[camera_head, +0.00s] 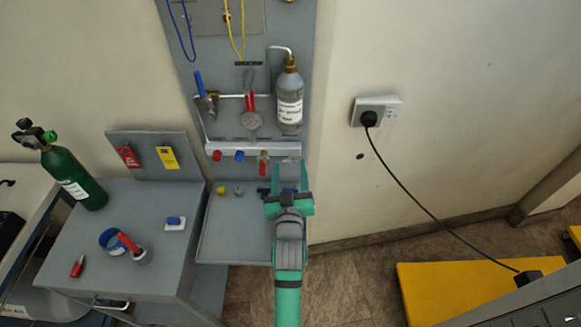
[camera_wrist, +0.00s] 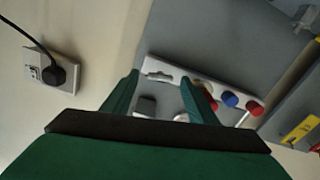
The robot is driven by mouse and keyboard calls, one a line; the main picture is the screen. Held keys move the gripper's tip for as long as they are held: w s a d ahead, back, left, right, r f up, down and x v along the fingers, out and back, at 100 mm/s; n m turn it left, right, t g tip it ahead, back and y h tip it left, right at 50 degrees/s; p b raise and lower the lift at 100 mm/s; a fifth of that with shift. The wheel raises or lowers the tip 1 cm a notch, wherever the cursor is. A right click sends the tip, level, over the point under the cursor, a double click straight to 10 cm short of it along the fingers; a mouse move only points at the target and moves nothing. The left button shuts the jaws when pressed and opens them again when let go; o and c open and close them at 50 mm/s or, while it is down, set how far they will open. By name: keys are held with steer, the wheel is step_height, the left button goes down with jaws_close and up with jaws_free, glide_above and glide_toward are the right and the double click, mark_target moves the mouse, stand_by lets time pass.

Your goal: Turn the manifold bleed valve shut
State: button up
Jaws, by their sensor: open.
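The blue handle stands nearly upright, leaning slightly. I cannot tell which handle is the bleed valve; neither handle shows in the wrist view. My gripper (camera_head: 289,176) is open and empty, below the bottle and to the right of and below both valves. In the wrist view, my gripper's fingers (camera_wrist: 160,80) are apart with nothing between them; neither touches the manifold.
A white rail (camera_head: 222,148) with red and blue knobs runs under the manifold; it also shows in the wrist view (camera_wrist: 158,66). A grey bench (camera_head: 95,265) at left holds a green cylinder (camera_head: 72,178). A wall plug (camera_head: 369,119) has a hanging cable.

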steer(key=shift+w+a, duration=0.35)
steer(key=shift+w, duration=0.1)
steer(key=shift+d, duration=0.5)
steer(key=shift+a, duration=0.15)
steer(key=c, duration=1.1)
steer(key=shift+o, duration=0.2)
